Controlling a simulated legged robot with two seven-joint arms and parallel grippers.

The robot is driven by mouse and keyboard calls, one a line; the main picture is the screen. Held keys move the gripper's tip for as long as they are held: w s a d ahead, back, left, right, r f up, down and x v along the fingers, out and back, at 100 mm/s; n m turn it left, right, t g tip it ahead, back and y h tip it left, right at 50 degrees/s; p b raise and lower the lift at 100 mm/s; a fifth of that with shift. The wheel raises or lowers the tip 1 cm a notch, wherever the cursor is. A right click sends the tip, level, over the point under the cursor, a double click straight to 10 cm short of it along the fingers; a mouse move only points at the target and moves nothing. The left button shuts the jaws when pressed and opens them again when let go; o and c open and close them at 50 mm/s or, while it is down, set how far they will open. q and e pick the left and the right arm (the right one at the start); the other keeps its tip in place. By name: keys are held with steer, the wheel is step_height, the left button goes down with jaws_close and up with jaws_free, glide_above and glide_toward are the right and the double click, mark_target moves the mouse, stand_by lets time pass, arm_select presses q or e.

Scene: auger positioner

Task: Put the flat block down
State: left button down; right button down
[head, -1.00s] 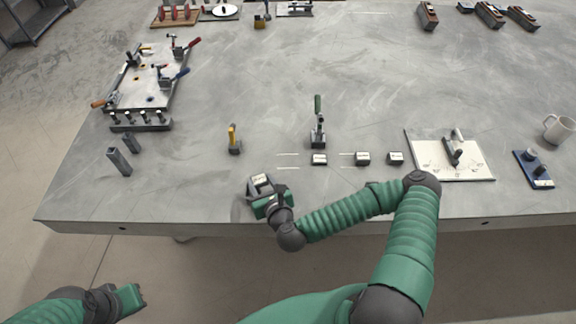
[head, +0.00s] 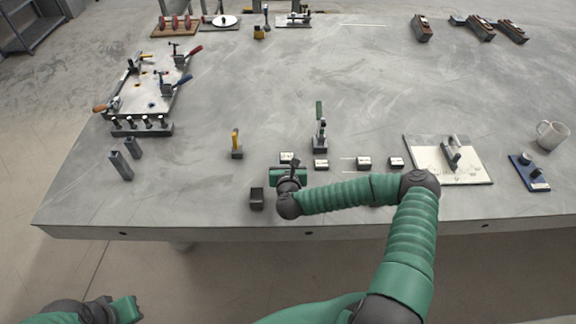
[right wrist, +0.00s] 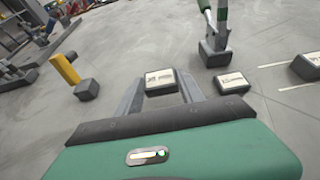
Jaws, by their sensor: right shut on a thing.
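A small dark flat block with a white labelled top (head: 288,157) is between the fingertips of my right gripper (head: 289,167). In the right wrist view the flat block (right wrist: 160,80) sits at the ends of the two grey fingers, which are shut on it. It is at the left end of a row of similar blocks, beside the nearest one (head: 321,164). I cannot tell whether its underside touches the table. My left gripper (head: 126,309) is at the lower left, off the table; its fingers are not clear.
A dark block (head: 257,198) stands near the table's front edge, left of my right wrist. A green-handled clamp (head: 320,130) stands behind the row. A yellow-handled piece (head: 236,146) is at left. More labelled blocks (head: 364,163) are at right. Table between them is bare.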

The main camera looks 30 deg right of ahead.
steer(key=f, duration=0.1)
steer(key=d+f, duration=0.1)
steer(key=f, duration=0.2)
steer(key=shift+w+d, duration=0.1)
steer(key=shift+d, duration=0.5)
steer(key=c, duration=1)
jaws_free()
steer(key=shift+a, duration=0.15)
steer(key=shift+o, duration=1.3)
steer(key=shift+a, duration=0.2)
steer(key=shift+a+r, duration=0.1)
steer(key=shift+a, duration=0.1)
arm_select(q)
steer(key=shift+d, duration=0.4)
arm_select(e)
steer(key=v, duration=1.2)
steer(key=shift+d, duration=0.1)
arm_select(q)
steer(key=shift+d+r, duration=0.1)
steer(key=shift+r, duration=0.1)
arm_select(e)
steer(key=shift+d, duration=0.1)
arm_select(q)
steer(key=shift+d, duration=0.1)
arm_select(e)
steer(key=shift+d, duration=0.1)
